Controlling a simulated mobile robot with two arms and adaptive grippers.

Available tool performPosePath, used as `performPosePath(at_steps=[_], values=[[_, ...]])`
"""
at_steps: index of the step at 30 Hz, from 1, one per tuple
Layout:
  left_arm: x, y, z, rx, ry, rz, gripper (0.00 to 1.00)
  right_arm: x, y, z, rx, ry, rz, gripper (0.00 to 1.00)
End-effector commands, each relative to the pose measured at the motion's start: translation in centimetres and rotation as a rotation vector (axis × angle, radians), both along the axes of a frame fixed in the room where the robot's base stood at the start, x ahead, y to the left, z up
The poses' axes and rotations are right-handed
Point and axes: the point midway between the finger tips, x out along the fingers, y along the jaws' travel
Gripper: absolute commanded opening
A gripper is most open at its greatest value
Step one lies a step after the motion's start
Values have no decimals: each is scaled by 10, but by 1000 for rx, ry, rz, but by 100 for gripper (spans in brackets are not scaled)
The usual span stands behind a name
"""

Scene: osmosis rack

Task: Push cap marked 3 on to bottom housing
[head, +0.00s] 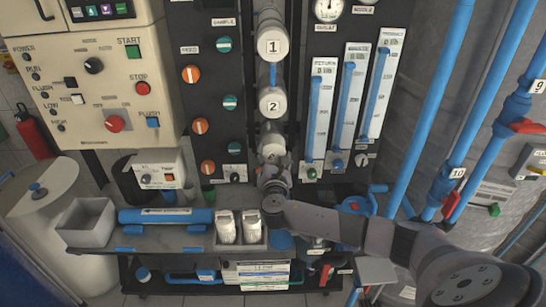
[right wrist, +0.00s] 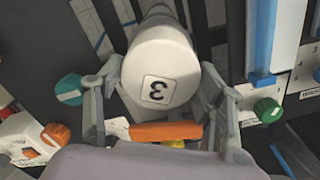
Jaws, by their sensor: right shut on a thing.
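The white cap marked 3 (right wrist: 160,75) fills the upper middle of the right wrist view, its number upside down. In the head view the cap (head: 271,148) is at the bottom of a column of white ends, below those marked 1 (head: 273,43) and 2 (head: 273,102), and partly hidden by my gripper. My right gripper (head: 273,165) is shut on this cap, with one finger on each side in the right wrist view (right wrist: 165,95). The bottom housing is hidden behind the cap, so I cannot tell whether they touch. My left gripper is not in view.
A dark panel with orange and teal knobs (head: 191,74) stands left of the column, and flow tubes (head: 319,115) stand right. Below are a grey bench with a blue cylinder (head: 165,215), white wrapped items (head: 226,228) and a grey bin (head: 88,222). Blue pipes (head: 420,110) rise at right.

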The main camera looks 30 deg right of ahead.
Motion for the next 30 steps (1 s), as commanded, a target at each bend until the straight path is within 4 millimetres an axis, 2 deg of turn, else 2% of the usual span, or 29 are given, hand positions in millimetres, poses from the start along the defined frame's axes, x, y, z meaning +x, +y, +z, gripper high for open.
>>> performPosePath(at_steps=[2, 3, 12, 23, 26, 30], values=[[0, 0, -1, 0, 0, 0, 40, 1, -1, 0, 0, -1, 0, 35], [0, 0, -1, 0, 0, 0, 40, 1, -1, 0, 1, -1, 1, 66], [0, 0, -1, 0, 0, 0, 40, 1, 0, 0, 1, -1, 1, 86], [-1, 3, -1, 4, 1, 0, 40, 0, 0, 0, 0, 1, 0, 87], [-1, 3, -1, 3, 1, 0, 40, -7, 5, -1, 0, 1, 3, 87], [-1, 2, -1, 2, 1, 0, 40, -28, 17, -1, 2, 2, 3, 87]])
